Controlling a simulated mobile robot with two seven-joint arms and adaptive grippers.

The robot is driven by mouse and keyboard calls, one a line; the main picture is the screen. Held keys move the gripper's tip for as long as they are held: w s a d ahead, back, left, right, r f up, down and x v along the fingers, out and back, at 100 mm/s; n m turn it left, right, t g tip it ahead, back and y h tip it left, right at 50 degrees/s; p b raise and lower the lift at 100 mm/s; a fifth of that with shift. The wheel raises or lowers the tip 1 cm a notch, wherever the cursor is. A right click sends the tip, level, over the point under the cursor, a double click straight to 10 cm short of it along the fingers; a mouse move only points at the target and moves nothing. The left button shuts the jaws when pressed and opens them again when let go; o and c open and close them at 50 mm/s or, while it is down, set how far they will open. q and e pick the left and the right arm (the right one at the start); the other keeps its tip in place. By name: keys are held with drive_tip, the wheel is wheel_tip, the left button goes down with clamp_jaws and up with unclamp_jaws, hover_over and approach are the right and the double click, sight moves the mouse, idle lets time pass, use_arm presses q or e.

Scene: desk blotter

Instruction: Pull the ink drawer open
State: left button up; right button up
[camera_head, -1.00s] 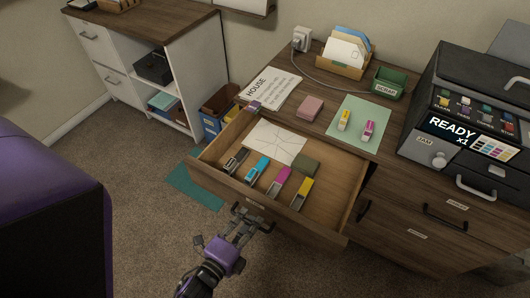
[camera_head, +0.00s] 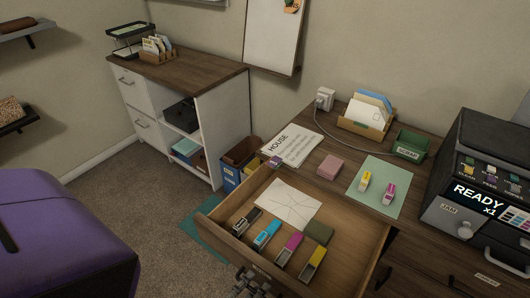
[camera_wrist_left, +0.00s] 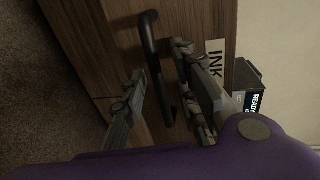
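The ink drawer (camera_head: 345,253) is a wooden drawer pulled well out of the desk in the head view. In it lie several ink cartridges, including a cyan one (camera_head: 267,235) and a yellow one (camera_head: 313,264), plus a paper sheet (camera_head: 288,204). My left gripper (camera_head: 252,284) is at the drawer's front, partly cut off by the picture's bottom edge. In the left wrist view, its fingers are apart, with the black handle (camera_wrist_left: 154,62) between them. The handle is nearer the right finger; I cannot tell whether they touch. The INK label (camera_wrist_left: 216,65) is beside it. My right gripper is not in view.
The desk top holds a letter rack (camera_head: 366,120), a green scrap tray (camera_head: 410,146) and a green mat (camera_head: 382,183) with two cartridges. A printer (camera_head: 485,190) stands at the right. A white cabinet (camera_head: 218,120) and a bin (camera_head: 240,162) are at the left.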

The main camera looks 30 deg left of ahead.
use_arm(q)
drive_tip(key=s+r, duration=0.1)
drive_tip(key=s, duration=0.6)
drive_tip(key=shift+s+a+r, duration=0.15)
drive_tip(key=shift+s+r, duration=0.05)
drive_tip(key=shift+s, duration=0.05)
idle(0.5)
